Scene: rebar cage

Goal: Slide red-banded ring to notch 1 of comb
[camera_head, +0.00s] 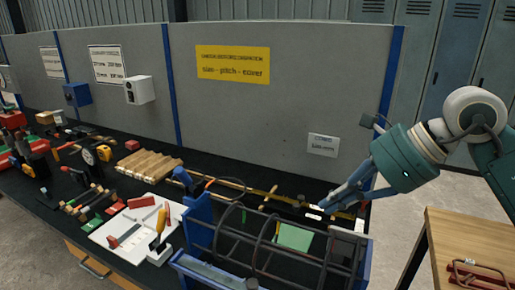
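The rebar cage (275,243) has several dark round rings on long bars and sits in a blue-ended frame at the front right of the bench. I cannot make out a red band on any ring, nor the comb's notches, at this size. My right gripper (328,210) reaches in from the right, with its grey-blue fingers pointing down and left over the cage's far right end. Pale patches show at its fingertips. Whether it touches or holds a ring is too small to tell. My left gripper is out of view.
A yellow strip (262,191) lies behind the cage. A white tray (112,236) with red, green and yellow-handled items lies left of the cage. A ribbed wooden block (150,163) and loose tools fill the left bench. A grey partition (270,120) stands behind; a wooden table (465,238) is at right.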

